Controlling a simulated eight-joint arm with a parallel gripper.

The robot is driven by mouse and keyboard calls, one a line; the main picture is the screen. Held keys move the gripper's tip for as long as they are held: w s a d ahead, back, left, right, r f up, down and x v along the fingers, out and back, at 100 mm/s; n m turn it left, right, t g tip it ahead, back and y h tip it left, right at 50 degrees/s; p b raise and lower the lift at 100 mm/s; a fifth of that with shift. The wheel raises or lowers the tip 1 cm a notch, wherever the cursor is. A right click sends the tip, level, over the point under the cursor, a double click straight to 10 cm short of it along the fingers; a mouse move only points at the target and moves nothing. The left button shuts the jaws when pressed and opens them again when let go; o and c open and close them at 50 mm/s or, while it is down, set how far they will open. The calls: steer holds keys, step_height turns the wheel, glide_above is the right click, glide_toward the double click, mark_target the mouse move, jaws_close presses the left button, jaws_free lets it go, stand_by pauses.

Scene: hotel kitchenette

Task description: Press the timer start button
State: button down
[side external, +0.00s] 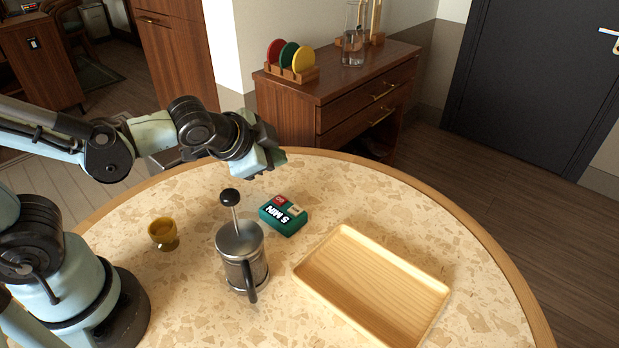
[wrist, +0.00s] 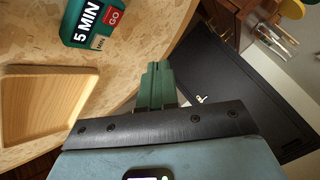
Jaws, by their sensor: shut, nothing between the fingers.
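The timer (side external: 284,216) is a green box marked "5 MIN" on the round speckled table. Its top carries a red button (side external: 280,200) and a beige button (side external: 295,210). In the wrist view the timer (wrist: 82,30) is at the upper left; its red button (wrist: 113,18) reads "GO" and the beige one (wrist: 99,42) sits beside it. My gripper (side external: 279,160) is above the table's far edge, beyond the timer and apart from it. In the wrist view my gripper (wrist: 156,68) has its green fingers shut together with nothing between them.
A French press (side external: 242,255) with a raised plunger stands close in front of the timer, to the left. An amber cup (side external: 163,233) is farther left. A wooden tray (side external: 335,288) lies to the right. A wooden cabinet (side external: 335,90) stands beyond the table.

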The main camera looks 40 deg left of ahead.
mark_target(277, 203)
steer(key=shift+f, duration=3.45)
steer(key=shift+f, duration=0.15)
steer(key=shift+f, duration=0.3)
steer(key=shift+r, duration=0.1)
steer(key=shift+r, duration=0.35)
steer(key=shift+r, duration=2.5)
steer(key=shift+a, duration=0.1)
